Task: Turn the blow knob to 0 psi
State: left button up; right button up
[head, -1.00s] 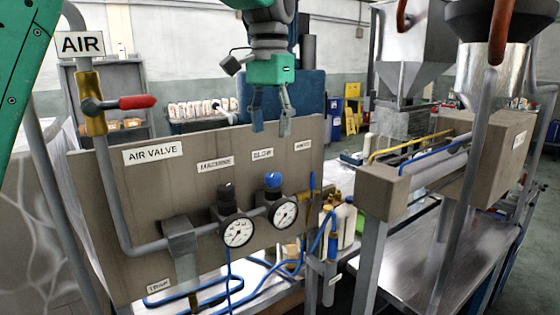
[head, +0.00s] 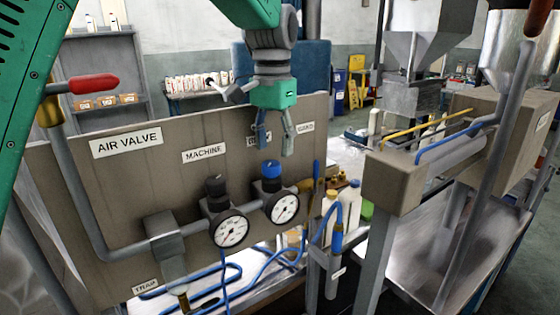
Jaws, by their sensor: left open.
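The blow knob (head: 271,170) is a blue knob on top of the right-hand round gauge (head: 282,208) on the grey panel. The gauge's needle is too small to read. My left gripper (head: 275,142) is open and points down just above the blue knob, with nothing between its fingers. Its fingers partly cover the label above the knob. The gap in depth between fingers and knob is hard to tell. My right gripper is not in view.
The machine regulator's black knob (head: 215,186) and gauge (head: 230,230) sit close on the left. A red valve handle (head: 82,85) is at upper left. Blue hoses (head: 262,262) run below the panel (head: 120,195). A grey machine block (head: 393,180) stands to the right.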

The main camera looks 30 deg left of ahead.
aim_at(269, 162)
pick_arm(q)
jog(key=a+f, duration=0.2)
jog(key=f, duration=0.1)
jog(key=shift+s, duration=0.2)
jog(key=shift+s+d+f, duration=0.2)
jog(key=shift+d+f, duration=0.35)
jog(key=shift+f, duration=0.15)
jog(key=shift+w+d+f, duration=0.25)
jog(key=shift+w+d, duration=0.1)
jog(key=shift+d, duration=0.05)
jog(key=shift+w+a, duration=0.1)
jog(key=shift+a, duration=0.05)
jog(key=shift+c, duration=0.2)
jog(key=shift+a, duration=0.2)
jog(key=c, duration=0.7)
jog(key=shift+a, duration=0.15)
grip_shut()
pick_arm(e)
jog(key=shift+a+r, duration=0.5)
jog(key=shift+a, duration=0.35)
